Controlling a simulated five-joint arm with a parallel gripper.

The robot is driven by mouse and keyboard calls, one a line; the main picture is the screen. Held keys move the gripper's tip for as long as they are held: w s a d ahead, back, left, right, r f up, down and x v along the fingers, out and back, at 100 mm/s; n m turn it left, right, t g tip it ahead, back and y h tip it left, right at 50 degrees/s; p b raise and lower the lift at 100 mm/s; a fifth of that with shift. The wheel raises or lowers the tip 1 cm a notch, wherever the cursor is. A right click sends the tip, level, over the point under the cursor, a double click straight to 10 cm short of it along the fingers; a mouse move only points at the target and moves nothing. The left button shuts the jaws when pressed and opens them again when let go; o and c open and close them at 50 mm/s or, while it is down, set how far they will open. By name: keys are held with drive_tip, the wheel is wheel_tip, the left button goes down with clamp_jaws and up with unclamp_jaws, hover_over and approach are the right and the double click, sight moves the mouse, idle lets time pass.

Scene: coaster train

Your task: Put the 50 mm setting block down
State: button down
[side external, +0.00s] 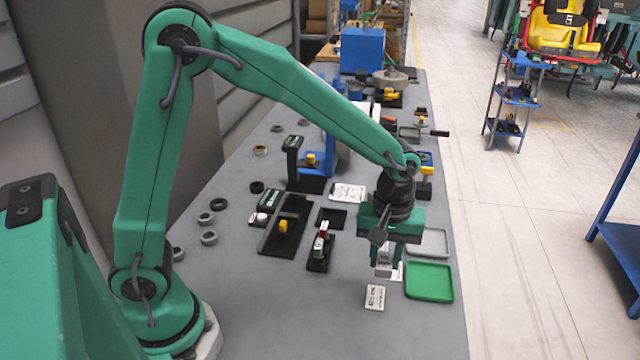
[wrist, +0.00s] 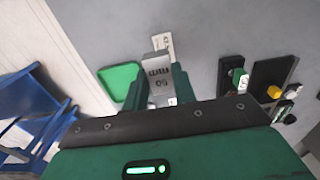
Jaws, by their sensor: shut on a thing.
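The 50 mm setting block (wrist: 157,72) is a grey block with dark lettering on its face. My gripper (wrist: 163,83) is shut on it, a finger on either side. In the side external view the block (side external: 384,257) hangs between the fingers of my gripper (side external: 388,262), left of the green tray (side external: 430,281). A small white lettered plate (side external: 375,297) lies on the bench nearer that camera; it also shows beyond the block in the wrist view (wrist: 161,41). Whether the block's bottom touches anything is hard to tell.
A grey tray (side external: 434,241) lies behind the green one. Black fixtures with red, green and yellow parts (side external: 319,250) stand to the left. A white printed card (side external: 347,193) lies farther back. The grey bench (side external: 300,315) is clear at the front.

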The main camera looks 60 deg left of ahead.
drive_tip(key=w+a+f, duration=0.2)
drive_tip(key=a, duration=0.1)
drive_tip(key=w+a+f, duration=0.4)
drive_tip(key=a, duration=0.1)
drive_tip(key=shift+w+a+f, duration=0.1)
drive_tip(key=shift+a+f, duration=0.05)
drive_tip(key=shift+a, duration=0.2)
drive_tip(key=shift+f, duration=2)
drive_tip(key=shift+f, duration=0.1)
drive_tip(key=c, duration=1.1)
unclamp_jaws()
drive_tip(key=shift+c, duration=0.2)
wheel_tip(320, 180, up, 12)
drive_tip(key=shift+r, duration=0.15)
